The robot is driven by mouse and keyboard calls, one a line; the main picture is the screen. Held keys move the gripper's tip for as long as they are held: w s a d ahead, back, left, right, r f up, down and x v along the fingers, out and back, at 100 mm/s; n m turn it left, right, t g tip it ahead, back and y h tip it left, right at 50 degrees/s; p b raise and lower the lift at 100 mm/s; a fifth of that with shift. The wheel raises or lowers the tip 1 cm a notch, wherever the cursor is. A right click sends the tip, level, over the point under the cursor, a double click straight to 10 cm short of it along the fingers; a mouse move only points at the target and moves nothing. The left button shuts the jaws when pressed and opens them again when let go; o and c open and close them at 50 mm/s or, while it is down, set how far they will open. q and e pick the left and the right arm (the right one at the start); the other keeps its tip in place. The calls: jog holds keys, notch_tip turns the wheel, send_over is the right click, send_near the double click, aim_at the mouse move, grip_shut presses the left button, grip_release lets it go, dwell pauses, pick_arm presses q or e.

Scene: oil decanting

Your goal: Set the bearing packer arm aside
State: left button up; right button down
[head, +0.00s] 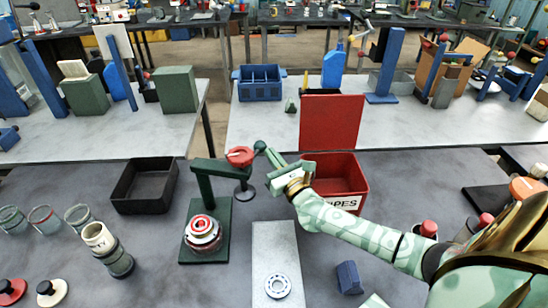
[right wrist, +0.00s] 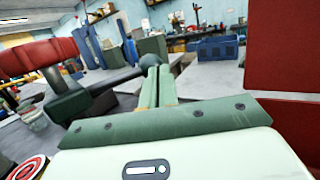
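The bearing packer has a green base (head: 217,240) and a post. Its dark green packer arm (head: 208,167) runs right from the post top, with a red part (head: 240,156) on it and a dark round knob (head: 260,146) at the end. A dark stem and disc hang below the arm, to the right of the base. A red and silver bearing stack (head: 202,231) sits on the base, not under the disc. My right gripper (head: 266,152) has its fingers close together at the knob, seemingly shut on it; the right wrist view shows the knob (right wrist: 147,61) at the fingertips. My left gripper is out of view.
A red open-lidded bin (head: 357,183) stands just behind my right forearm. A black tray (head: 144,187) lies left of the packer. A grey plate with a metal ring (head: 277,286) and a blue block (head: 348,277) lie in front. Several jars (head: 43,217) stand at left.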

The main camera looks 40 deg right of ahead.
jog(key=shift+w+d+r, duration=0.1)
jog(key=shift+d+r, duration=0.05)
jog(key=shift+r, duration=0.1)
jog(key=s+a+r+p, duration=0.7)
jog(key=s+a+r, duration=0.1)
jog(key=s+r, duration=0.4)
jog(key=shift+r+p, duration=0.25)
jog(key=shift+p, duration=0.1)
jog(key=shift+f, duration=0.1)
